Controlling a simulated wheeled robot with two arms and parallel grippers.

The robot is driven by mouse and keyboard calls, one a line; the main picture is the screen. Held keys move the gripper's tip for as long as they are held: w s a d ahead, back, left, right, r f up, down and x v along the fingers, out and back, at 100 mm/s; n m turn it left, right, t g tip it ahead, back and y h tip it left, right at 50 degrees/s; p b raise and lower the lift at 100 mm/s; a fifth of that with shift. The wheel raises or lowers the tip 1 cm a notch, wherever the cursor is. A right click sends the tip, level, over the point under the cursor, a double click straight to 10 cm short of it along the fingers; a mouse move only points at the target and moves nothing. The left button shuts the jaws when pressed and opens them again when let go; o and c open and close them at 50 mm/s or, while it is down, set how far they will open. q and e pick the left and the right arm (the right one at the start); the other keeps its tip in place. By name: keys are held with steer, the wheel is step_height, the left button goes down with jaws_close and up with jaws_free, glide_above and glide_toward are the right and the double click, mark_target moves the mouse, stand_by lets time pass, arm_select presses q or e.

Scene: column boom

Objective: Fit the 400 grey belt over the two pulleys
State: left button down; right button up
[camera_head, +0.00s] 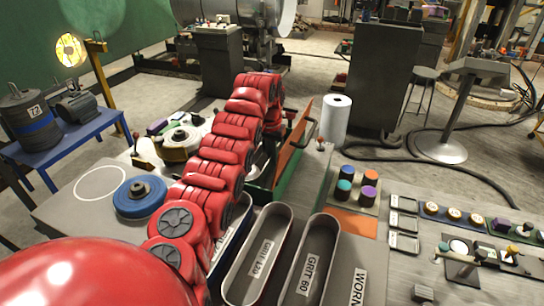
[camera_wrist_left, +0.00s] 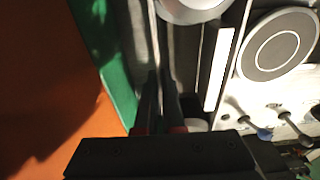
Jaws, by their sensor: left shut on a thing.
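My left gripper (camera_wrist_left: 163,108) is shut at the machine; its dark fingers point up the picture in the wrist view. They hold a thin grey strip (camera_wrist_left: 154,45), seen nearly edge-on, which looks like the belt. A second round metal part (camera_wrist_left: 192,6), perhaps the other pulley, is cut off at the top. I cannot tell whether the belt is around either. In the head view my red left arm hides the gripper and most of the machine. My right gripper is out of view.
The orange guard panel (camera_head: 293,146) stands open beside the green machine body (camera_head: 262,197). Grey trays marked GRIT 120 (camera_head: 235,292) and GRIT 60 (camera_head: 289,298) lie in front, with a WORN tray alongside. A white roll (camera_head: 335,119) stands behind right; a blue disc (camera_head: 140,205) lies left.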

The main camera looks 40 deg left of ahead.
arm_select(q)
steer(key=shift+f, duration=0.1)
steer(key=c, duration=1)
jaws_free()
steer(key=shift+o, duration=0.5)
steer(key=o, duration=0.3)
steer(key=shift+o, duration=0.2)
steer(key=shift+r+p, duration=0.85)
steer(key=shift+r, duration=1.85)
steer(key=shift+r+p, duration=0.6)
steer(key=shift+r, duration=0.5)
